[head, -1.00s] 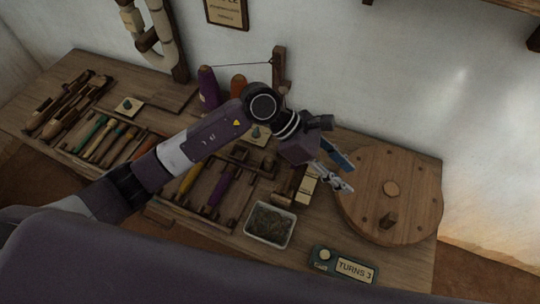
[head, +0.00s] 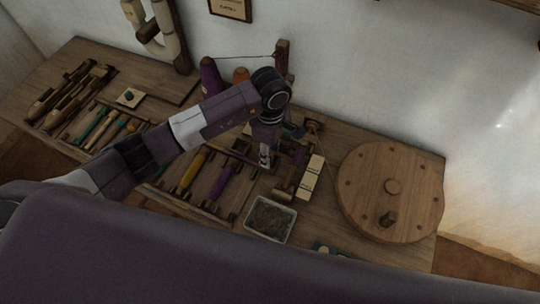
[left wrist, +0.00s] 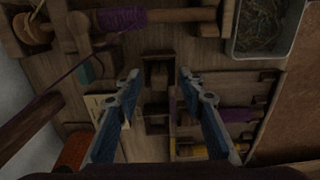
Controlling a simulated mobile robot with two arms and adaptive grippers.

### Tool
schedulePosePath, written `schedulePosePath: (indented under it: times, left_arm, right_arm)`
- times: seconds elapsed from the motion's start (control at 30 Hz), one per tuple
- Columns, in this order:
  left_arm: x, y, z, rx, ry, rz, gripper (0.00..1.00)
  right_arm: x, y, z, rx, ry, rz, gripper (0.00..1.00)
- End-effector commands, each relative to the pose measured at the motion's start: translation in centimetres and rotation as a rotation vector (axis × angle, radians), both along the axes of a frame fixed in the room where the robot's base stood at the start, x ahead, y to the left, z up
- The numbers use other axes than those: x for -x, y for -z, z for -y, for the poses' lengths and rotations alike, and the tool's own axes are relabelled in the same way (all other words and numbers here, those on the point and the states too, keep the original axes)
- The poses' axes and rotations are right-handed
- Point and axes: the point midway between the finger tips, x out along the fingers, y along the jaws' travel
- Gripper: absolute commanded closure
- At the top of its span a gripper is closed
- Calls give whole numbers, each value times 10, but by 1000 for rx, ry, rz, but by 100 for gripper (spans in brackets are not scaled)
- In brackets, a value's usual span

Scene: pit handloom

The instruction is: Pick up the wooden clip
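In the left wrist view a small dark wooden piece (left wrist: 158,74), which looks like the wooden clip, lies on the bench between my fingertips. A second dark wooden piece (left wrist: 157,121) lies behind it, nearer my palm. My left gripper (left wrist: 159,82) is open, with its two blue-grey fingers on either side of the first piece and nothing held. I cannot tell how far above it the fingertips are. In the head view the left gripper (head: 266,157) points down over the middle of the bench and hides the piece. My right gripper is not in view.
The rack of purple and yellow bobbins (head: 222,183) lies close to the gripper. An orange cone (head: 241,75) stands behind.

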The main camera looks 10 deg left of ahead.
Motion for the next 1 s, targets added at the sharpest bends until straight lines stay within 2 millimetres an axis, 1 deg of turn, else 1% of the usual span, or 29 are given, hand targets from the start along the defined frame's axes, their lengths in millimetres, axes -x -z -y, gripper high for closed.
schedulePosePath:
  times: [0.03,0.13,0.37,0.67,0.7,1.0]
  left_arm:
    - [0,6,0,1,-3,-2,64]
    - [-1,13,-1,0,-2,1,64]
    - [-1,14,-1,0,-1,2,64]
    - [-1,14,-1,0,-1,2,97]
    - [-1,14,-1,0,-1,2,98]
    - [-1,12,-1,2,-1,3,98]
  right_arm:
    - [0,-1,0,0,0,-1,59]
    - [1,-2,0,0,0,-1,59]
    - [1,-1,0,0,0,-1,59]
    - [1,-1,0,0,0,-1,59]
    - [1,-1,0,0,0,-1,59]
    - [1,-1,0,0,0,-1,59]
